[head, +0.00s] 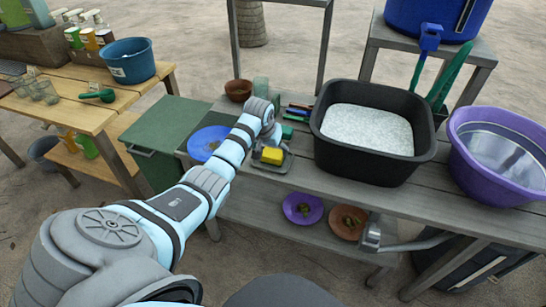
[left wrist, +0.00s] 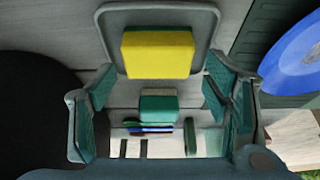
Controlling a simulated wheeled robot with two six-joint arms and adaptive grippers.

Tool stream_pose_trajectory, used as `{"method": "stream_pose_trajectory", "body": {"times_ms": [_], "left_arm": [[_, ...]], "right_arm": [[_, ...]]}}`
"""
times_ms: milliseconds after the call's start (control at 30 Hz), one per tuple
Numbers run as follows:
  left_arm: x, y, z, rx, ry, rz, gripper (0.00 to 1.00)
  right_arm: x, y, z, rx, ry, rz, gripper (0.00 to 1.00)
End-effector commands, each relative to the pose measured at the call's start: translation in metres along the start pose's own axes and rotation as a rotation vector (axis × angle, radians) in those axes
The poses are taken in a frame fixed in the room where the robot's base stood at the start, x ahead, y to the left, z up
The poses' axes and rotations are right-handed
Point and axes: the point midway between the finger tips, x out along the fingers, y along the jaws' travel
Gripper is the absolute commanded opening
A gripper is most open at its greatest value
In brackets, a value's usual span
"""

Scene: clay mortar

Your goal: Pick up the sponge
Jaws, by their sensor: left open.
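A yellow sponge (head: 272,156) lies in a small grey tray (head: 257,162) on the grey wooden bench, left of the black basin. In the left wrist view the sponge (left wrist: 158,53) and the tray (left wrist: 113,18) are at the top centre. My left gripper (left wrist: 160,78) is open and empty, with its green-padded fingers spread to either side, the sponge between and beyond the tips. My right gripper is not in view.
A black basin (head: 334,148) of whitish contents stands to the right, and a blue plate (head: 204,141) to the left. A purple tub (head: 468,170) stands at the far right.

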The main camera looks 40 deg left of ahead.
Motion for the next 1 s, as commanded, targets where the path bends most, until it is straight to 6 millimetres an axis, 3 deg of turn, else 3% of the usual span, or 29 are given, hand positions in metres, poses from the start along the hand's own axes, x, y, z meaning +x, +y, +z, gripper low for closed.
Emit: {"method": "stream_pose_trajectory", "body": {"times_ms": [100,200,400,600,1000], "left_arm": [[0.029,0.003,0.002,-0.001,-0.003,0.001,0.70],[0.041,0.002,0.001,0.000,-0.002,0.000,0.70],[0.040,0.002,-0.001,0.001,0.000,0.000,0.70],[0.040,0.002,-0.001,0.001,0.000,0.000,0.41],[0.032,0.002,-0.004,0.001,0.001,0.000,0.40]], "right_arm": [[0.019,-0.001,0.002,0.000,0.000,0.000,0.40],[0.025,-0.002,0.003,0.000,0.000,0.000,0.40],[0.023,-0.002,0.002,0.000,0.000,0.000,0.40],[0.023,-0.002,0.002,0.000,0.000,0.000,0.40],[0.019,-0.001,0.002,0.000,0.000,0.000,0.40]]}}
